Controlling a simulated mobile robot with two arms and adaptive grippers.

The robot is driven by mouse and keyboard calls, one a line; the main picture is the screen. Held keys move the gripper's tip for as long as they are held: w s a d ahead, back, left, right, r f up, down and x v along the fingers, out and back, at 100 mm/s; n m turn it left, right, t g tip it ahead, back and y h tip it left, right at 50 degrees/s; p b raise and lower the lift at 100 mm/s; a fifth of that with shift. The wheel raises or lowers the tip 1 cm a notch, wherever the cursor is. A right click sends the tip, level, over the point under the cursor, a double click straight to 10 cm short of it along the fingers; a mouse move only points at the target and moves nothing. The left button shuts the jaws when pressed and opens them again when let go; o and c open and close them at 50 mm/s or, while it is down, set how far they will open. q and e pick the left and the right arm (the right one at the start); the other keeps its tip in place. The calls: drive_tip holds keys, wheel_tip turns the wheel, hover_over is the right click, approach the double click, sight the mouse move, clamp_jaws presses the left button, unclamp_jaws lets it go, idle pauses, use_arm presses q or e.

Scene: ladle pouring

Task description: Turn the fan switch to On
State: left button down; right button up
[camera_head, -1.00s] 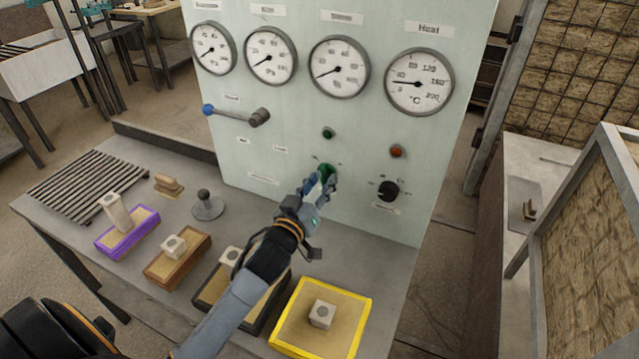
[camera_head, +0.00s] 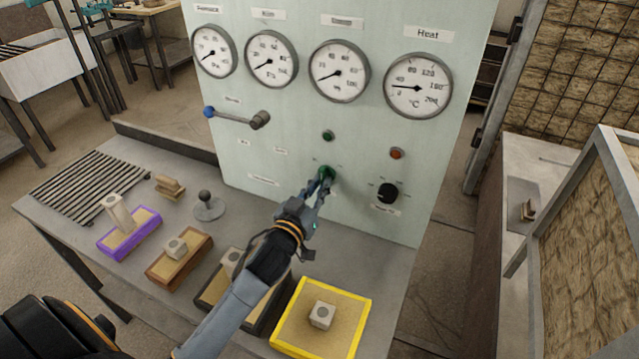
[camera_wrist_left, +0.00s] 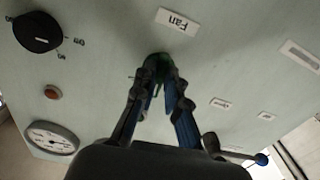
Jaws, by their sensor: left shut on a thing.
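The knob's pointer cannot be made out. My right gripper is not in view.
A black knob (camera_head: 387,193) is to the right of the fan switch. A lever (camera_head: 235,117) with a blue end sticks out at the left. Four gauges line the panel top, including the Heat gauge (camera_head: 418,86). Sand-filled boxes, one yellow (camera_head: 366,318), stand on the table below.

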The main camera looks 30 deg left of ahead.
sight(325, 139)
use_arm(q)
drive_tip(key=m+p, duration=0.2)
drive_tip(key=m, duration=0.2)
drive_tip(key=shift+a+r+m, duration=0.1)
drive_tip(key=shift+r+m, duration=0.05)
drive_tip(key=shift+m, duration=0.15)
drive_tip(key=shift+a+m+p, duration=0.1)
drive_tip(key=shift+m+p, duration=0.55)
drive_tip(key=shift+m, duration=1.95)
drive_tip(key=c, duration=1.4)
unclamp_jaws()
wheel_tip(325, 139, up, 10)
